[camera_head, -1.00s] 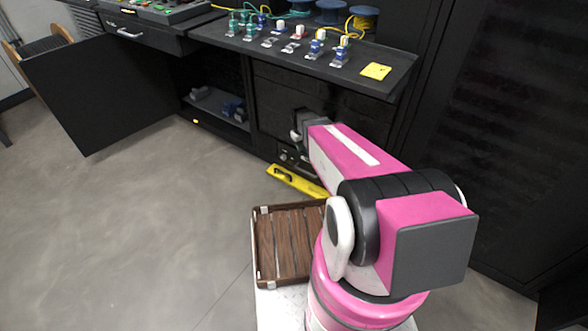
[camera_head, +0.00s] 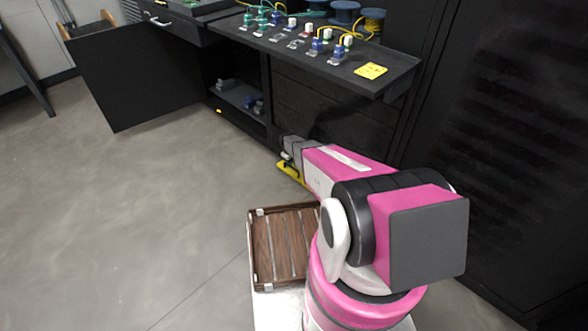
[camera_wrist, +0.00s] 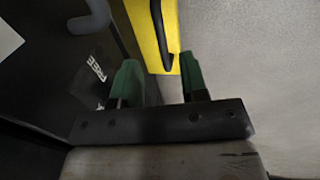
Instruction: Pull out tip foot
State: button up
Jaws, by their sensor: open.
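The tip foot appears to be a yellow bar (camera_head: 290,171) low at the foot of the dark cabinet, partly hidden by my arm in the head view. In the wrist view the yellow bar (camera_wrist: 142,30) carries a black loop handle (camera_wrist: 160,38). My gripper (camera_wrist: 160,82) is open, with a green fingertip on either side. The bar's near end and the handle's lower end lie just ahead, roughly between the fingertips in the picture. Nothing shows between the jaws clearly enough to tell contact. In the head view my gripper (camera_head: 288,160) is small and mostly hidden.
The dark workbench (camera_head: 395,75) stands ahead, with connectors, spools and a yellow note (camera_head: 371,71) on top. An open cabinet door (camera_head: 135,85) stands at left. A wooden slatted tray (camera_head: 254,262) is beside my arm. Grey floor is free at left.

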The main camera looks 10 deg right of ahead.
aim_at(294, 169)
jog(key=f, duration=0.2)
jog(key=d+f, duration=0.1)
jog(key=f, duration=0.2)
jog(key=w+f, duration=0.1)
jog(key=f, duration=0.1)
jog(key=shift+d+f, duration=0.15)
jog(key=shift+f, duration=0.05)
grip_shut()
